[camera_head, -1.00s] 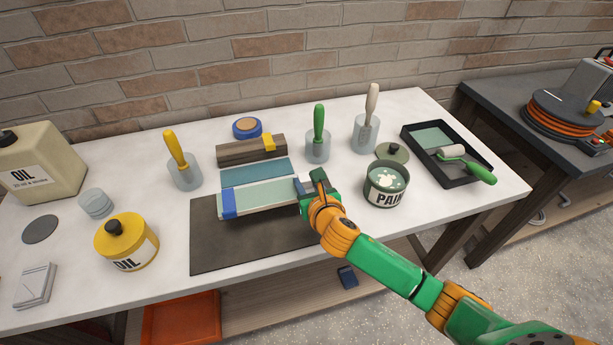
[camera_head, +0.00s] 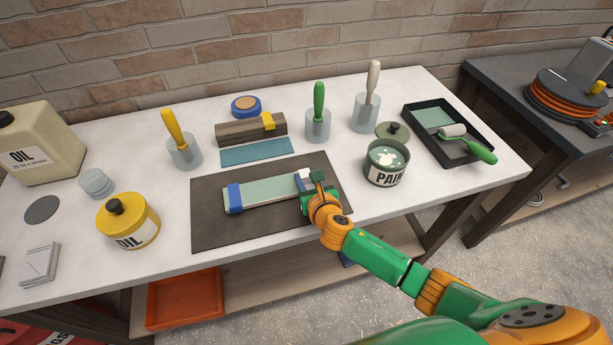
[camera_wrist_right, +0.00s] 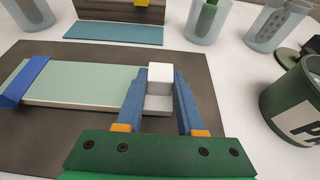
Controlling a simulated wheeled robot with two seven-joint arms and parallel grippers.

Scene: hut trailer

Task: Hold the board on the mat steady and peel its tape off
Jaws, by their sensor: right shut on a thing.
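The pale green board (camera_head: 268,191) lies along the dark mat (camera_head: 215,236). A blue band of tape (camera_head: 235,198) wraps its left end; the tape also shows in the right wrist view (camera_wrist_right: 27,79). My right gripper (camera_head: 311,184) is at the board's right end. In the right wrist view its blue fingers are shut around a pale block (camera_wrist_right: 159,78) at that end of the board (camera_wrist_right: 85,83). The fingers partly hide how block and board join. My left gripper is in neither view.
A teal strip (camera_head: 256,152) and a wooden block (camera_head: 250,130) with a yellow piece lie behind the mat. The yellow oil tin (camera_head: 128,221) stands left, the paint can (camera_head: 387,162) right. Brush pots stand behind. The mat's left part is bare.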

